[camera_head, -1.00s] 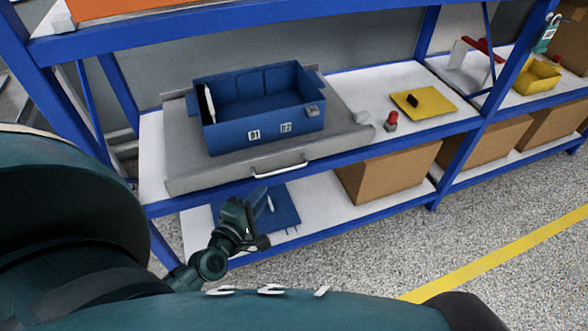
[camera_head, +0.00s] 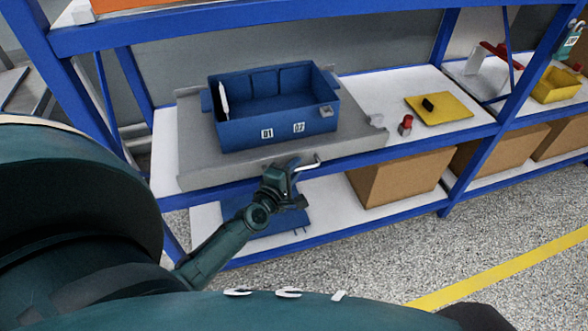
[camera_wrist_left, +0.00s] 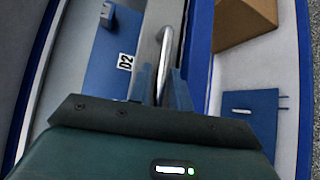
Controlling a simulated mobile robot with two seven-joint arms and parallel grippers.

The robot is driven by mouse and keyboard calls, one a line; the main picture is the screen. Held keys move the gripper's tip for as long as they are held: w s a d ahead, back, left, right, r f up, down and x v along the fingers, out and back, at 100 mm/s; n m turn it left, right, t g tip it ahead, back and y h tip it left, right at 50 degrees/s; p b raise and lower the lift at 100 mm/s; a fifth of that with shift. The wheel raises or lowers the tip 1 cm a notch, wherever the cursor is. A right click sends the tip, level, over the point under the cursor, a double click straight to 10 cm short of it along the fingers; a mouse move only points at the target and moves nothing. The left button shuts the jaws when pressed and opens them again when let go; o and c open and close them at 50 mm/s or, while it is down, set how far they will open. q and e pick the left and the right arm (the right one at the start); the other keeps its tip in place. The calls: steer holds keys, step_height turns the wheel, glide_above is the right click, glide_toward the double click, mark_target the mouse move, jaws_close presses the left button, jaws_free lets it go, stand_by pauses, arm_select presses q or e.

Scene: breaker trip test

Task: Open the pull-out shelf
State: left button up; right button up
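The grey pull-out shelf (camera_head: 197,150) lies on the rack's middle level, with a blue two-compartment bin on it. Its pale bar handle (camera_head: 309,164) is on the front edge, partly hidden by my left gripper (camera_head: 292,175). In the left wrist view the handle (camera_wrist_left: 166,48) runs down between the two fingers of my left gripper (camera_wrist_left: 160,85). The fingers stand apart on either side of the bar, with a small gap visible; contact is hard to tell. My right gripper is not in view.
The blue bin (camera_head: 240,134) carries labels 01 and 02. To its right are a red-topped button (camera_head: 405,125) and a yellow plate (camera_head: 450,108). Below are a blue panel (camera_head: 240,205) and cardboard boxes (camera_head: 400,178). Blue rack posts (camera_head: 500,110) flank the space; the floor in front is clear.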

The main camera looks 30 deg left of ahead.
arm_select(q)
steer(key=shift+c, duration=0.6)
jaws_close()
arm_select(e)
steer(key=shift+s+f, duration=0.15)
arm_select(q)
steer(key=shift+s+d, duration=0.1)
steer(key=shift+d, duration=0.05)
